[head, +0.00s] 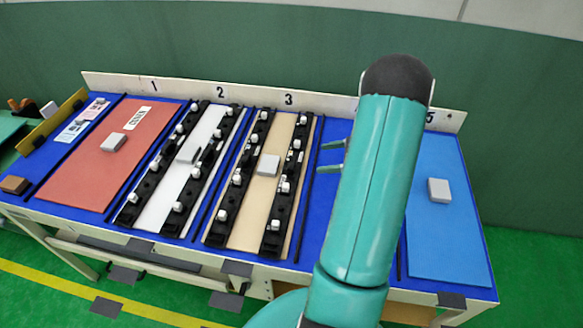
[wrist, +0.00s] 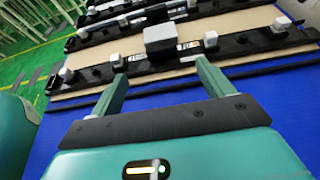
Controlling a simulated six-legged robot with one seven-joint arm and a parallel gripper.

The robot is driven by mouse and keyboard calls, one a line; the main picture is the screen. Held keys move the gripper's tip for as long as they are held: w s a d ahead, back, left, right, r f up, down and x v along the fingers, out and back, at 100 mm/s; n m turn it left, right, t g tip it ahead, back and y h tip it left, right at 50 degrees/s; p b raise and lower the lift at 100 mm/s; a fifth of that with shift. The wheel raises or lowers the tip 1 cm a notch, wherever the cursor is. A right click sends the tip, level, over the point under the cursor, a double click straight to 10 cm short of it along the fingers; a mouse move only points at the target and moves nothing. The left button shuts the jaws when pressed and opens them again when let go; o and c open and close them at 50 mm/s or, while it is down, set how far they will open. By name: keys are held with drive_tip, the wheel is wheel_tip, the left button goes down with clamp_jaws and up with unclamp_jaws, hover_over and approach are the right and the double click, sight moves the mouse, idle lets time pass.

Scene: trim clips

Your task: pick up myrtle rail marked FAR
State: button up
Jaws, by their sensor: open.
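No rail that I can make out as myrtle or marked FAR shows; any such marking is too small to read. Black rails with white clips lie along bays 2 and 3, one on each side of the white panel (head: 196,170) and the tan panel (head: 262,192). My gripper (head: 332,157) is open and empty, over the blue table right of bay 3. In the wrist view its two teal fingers (wrist: 160,74) are spread, pointing at the nearest black rail (wrist: 143,73) of the tan panel. I cannot tell whether they touch it. My arm hides most of bay 4.
Grey blocks sit on the red panel (head: 80,175), the white panel, the tan panel and the right blue panel (head: 440,235). Thin black dividers separate the bays. A numbered white board (head: 185,92) runs along the back. Small label cards (head: 82,122) lie at the left.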

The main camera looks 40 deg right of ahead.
sight(291, 162)
drive_tip(key=x, duration=1)
drive_tip(key=shift+w+a+f, duration=0.15)
drive_tip(key=shift+w+a, duration=0.05)
drive_tip(key=shift+w, duration=0.05)
drive_tip(key=c, duration=1.3)
